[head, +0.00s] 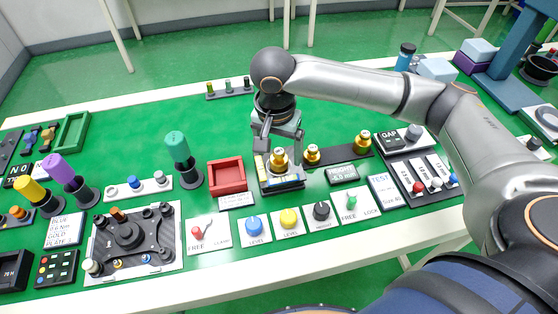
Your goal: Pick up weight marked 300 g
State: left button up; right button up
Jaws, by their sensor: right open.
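Three brass weights stand in a row on a dark rack (337,154): a left one (280,157), a middle one (312,153) and a right one (362,139). Their mass marks are too small to read, so I cannot tell which is 300 g. My right gripper (279,170) points down at the left weight, with its fingers open around or just beside it. I cannot tell whether they touch it. The gripper hides the left end of the rack. My left gripper is not in view.
A red open box (227,176) stands just left of the gripper. A green cylinder on a stand (177,146) is farther left. A height display (342,174) and knob panels (289,220) lie in front. Green tabletop (330,110) behind the rack is clear.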

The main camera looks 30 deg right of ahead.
jog(key=shift+f, duration=0.4)
jog(key=shift+c, duration=0.3)
grip_shut()
